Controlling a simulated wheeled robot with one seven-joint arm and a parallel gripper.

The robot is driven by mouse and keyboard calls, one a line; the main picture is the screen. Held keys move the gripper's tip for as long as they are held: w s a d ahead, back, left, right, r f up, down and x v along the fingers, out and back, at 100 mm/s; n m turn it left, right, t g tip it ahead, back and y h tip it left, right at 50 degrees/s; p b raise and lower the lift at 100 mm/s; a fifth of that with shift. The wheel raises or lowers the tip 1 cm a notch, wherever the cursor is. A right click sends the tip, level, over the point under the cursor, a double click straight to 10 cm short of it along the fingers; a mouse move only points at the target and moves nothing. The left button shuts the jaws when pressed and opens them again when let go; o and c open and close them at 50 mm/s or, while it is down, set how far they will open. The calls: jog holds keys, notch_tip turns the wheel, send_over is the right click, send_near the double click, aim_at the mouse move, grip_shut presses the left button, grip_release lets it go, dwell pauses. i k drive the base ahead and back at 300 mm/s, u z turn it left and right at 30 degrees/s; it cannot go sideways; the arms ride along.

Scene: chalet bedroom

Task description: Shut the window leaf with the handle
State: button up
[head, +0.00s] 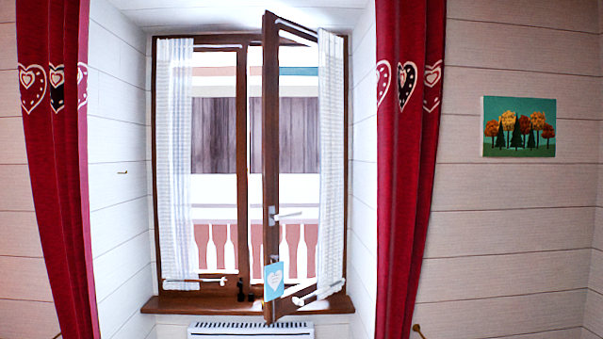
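The right window leaf (271,155) has a brown wooden frame and stands open, swung inward from its hinges on the right side of the window. Its free edge is toward me, near the middle of the window. A pale lever handle (287,216) sits on that free edge at mid-height and points right, about level. A blue card with a white heart (274,281) hangs low on the leaf. The left leaf (242,160) looks closed in the frame. My gripper is not in view.
The brown sill (180,304) runs under the window, with small dark objects (245,290) near its middle. A white radiator (250,330) is below. Red curtains hang at the left (58,150) and right (408,160). A tree picture (519,126) hangs on the right wall.

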aim_at(273, 25)
jog(key=u, duration=0.35)
jog(key=i, duration=0.55)
jog(key=u, duration=0.5)
jog(key=i, duration=1.1)
jog(key=z, duration=0.2)
